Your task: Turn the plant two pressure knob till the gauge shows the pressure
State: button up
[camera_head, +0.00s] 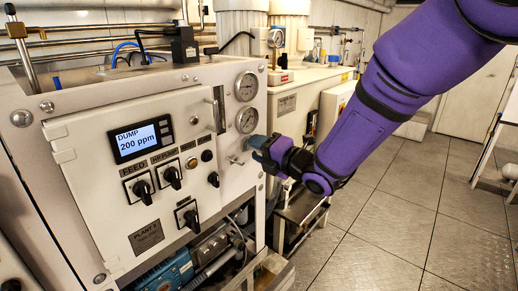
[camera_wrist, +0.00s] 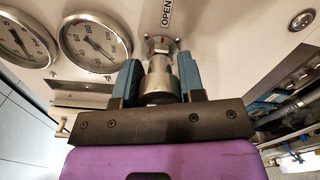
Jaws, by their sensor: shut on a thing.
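The pressure knob (camera_wrist: 159,86) is a silver, stepped metal cylinder on the white panel, beside an OPEN label. My gripper (camera_wrist: 160,72) has its blue fingers on both sides of the knob and is shut on it. In the head view, my gripper (camera_head: 256,147) reaches the panel's right edge from the right, below the gauges, and the fingers hide most of the knob. The plant two panel (camera_head: 105,185) has a lit display (camera_head: 142,139) reading DUMP 200 ppm. Two round gauges, upper (camera_head: 246,86) and lower (camera_head: 247,120), also show in the wrist view; their exact readings are too small to tell.
Several black rotary switches, one labelled FEED (camera_head: 141,188), are on the panel. A metal stand (camera_head: 300,208) is right of the machine. The tiled floor (camera_head: 390,215) at right is clear.

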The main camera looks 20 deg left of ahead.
jog(key=m, duration=0.4)
jog(key=shift+m, duration=0.3)
jog(key=m, duration=0.3)
jog(key=shift+d+m, duration=0.1)
jog(key=shift+m, duration=0.3)
jog(key=m, duration=1.9)
jog(key=shift+f, duration=0.1)
jog(key=shift+m, duration=1.6)
